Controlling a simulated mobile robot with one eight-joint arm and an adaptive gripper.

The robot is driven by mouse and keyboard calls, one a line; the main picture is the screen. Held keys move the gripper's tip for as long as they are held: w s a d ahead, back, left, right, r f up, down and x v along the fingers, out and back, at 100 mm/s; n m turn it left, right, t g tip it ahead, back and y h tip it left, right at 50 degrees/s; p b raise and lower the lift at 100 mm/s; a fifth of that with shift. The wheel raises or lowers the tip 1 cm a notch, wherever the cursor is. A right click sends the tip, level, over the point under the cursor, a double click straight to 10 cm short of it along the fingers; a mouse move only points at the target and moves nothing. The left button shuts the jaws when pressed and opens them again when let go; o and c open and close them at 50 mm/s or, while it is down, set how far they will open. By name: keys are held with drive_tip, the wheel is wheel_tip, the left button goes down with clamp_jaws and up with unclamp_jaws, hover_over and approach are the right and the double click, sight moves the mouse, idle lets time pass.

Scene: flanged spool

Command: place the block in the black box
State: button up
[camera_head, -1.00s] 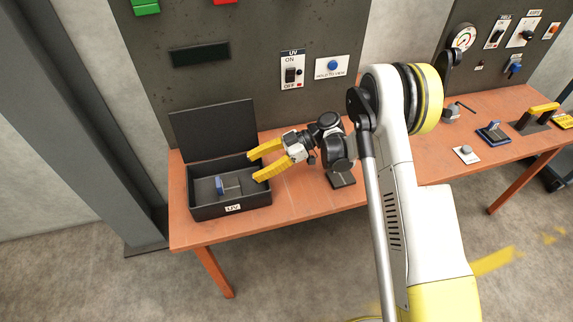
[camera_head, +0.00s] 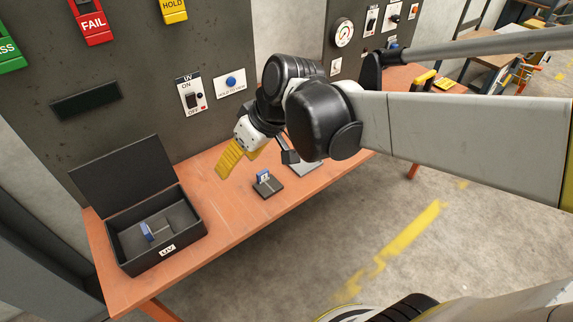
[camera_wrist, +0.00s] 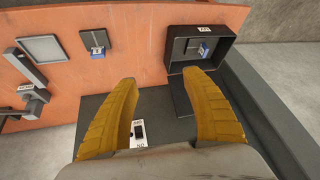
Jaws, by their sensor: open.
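The black box (camera_head: 188,222) stands open on the left of the table in the head view, with its lid tilted back and a UV label on its front. A small grey piece with a blue end (camera_head: 148,230) lies inside it; both the box (camera_wrist: 229,43) and the piece (camera_wrist: 204,49) show in the wrist view. A similar blue-ended piece (camera_head: 263,176) sits on a dark pad to the right of the box. I cannot tell which is the block. My gripper (camera_head: 238,164) is open and empty above the table, behind and left of the pad.
An upright dark panel (camera_head: 150,125) with switches, a blue button and signs stands behind the table. A light framed plate (camera_wrist: 42,49) lies beyond the pad in the wrist view. The table between box and pad is clear.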

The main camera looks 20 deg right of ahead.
drive_tip(key=s+d+m+t+h, duration=0.2)
drive_tip(key=s+d+m+h, duration=0.2)
drive_tip(key=s+d, duration=0.5)
drive_tip(key=shift+s+m+t, duration=0.4)
drive_tip(key=shift+s+m, duration=0.2)
idle(0.4)
